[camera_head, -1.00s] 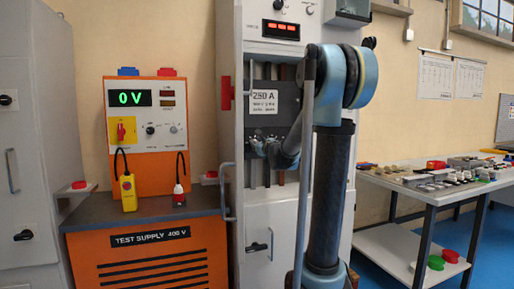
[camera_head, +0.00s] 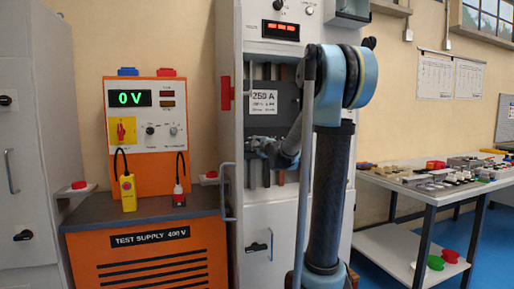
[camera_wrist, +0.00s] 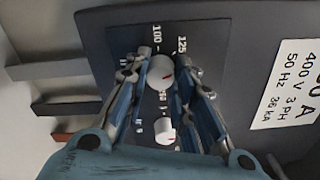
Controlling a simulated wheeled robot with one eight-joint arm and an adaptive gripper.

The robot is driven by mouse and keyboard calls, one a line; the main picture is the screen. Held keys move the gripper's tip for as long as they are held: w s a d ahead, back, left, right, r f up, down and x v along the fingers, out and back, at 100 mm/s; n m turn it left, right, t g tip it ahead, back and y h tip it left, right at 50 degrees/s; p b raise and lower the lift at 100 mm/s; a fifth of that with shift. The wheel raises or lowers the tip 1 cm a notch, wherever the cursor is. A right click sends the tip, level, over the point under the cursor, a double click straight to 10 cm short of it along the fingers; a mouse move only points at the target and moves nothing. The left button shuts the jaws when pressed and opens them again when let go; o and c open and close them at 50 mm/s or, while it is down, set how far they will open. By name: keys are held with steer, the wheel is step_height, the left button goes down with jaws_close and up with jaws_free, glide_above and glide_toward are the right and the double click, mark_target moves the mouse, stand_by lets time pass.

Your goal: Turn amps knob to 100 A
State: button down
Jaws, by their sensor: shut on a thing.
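The amps knob (camera_wrist: 160,72) is a round white knob with a red mark, on a dark breaker face (camera_wrist: 210,45). The labels 100 and 125 stand just above it in the wrist view. Its red mark sits at the right of the knob, not clearly in line with the 100. My gripper (camera_wrist: 164,66) is shut on this knob, one finger on its left and one on its right. A second white knob (camera_wrist: 166,131) with a red mark lies between the fingers, nearer the palm. In the head view my gripper (camera_head: 262,146) is at the breaker, and the knobs are hidden.
A white rating plate (camera_head: 264,102) is on the breaker, above my gripper. Vertical bars run below the breaker inside the cabinet. The orange test supply (camera_head: 145,135) reads 0 V at the left. A bench (camera_head: 430,193) with parts stands at the right.

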steer(key=n, duration=0.7)
steer(key=shift+s+f, duration=0.15)
steer(key=n, duration=0.4)
steer(key=shift+n, duration=1.9)
steer(key=c, duration=1.3)
jaws_free()
steer(key=shift+c, duration=0.2)
steer(key=v, duration=1.1)
steer(key=shift+s, duration=0.3)
